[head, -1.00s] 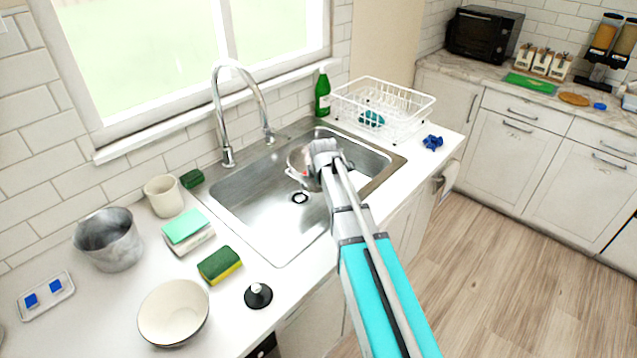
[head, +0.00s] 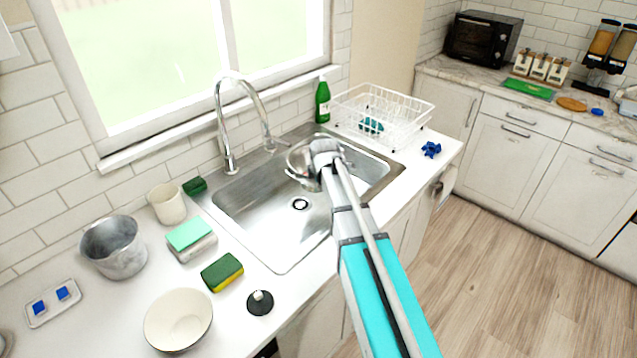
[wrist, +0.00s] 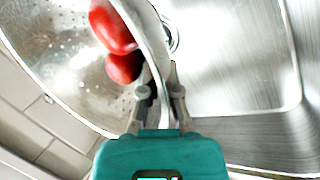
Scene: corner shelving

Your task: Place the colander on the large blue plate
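The colander (head: 297,160) is a silver, perforated metal bowl over the far part of the sink, partly hidden behind my gripper in the head view. In the wrist view the colander (wrist: 62,62) fills the left side, with red rounded objects (wrist: 112,30) showing in or over it. My gripper (wrist: 163,88) has its two fingers closed on either side of the colander's curved metal edge or handle. In the head view my gripper (head: 322,168) is seen from behind, its fingers hidden. I cannot make out a large blue plate in either view.
Below is the steel sink (head: 262,222), with a faucet (head: 229,125) behind it. A white dish rack (head: 400,120) holding a teal item (head: 371,125) and a green bottle (head: 322,100) stand beyond. The near counter holds a pot (head: 114,247), bowl (head: 178,320) and sponges.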

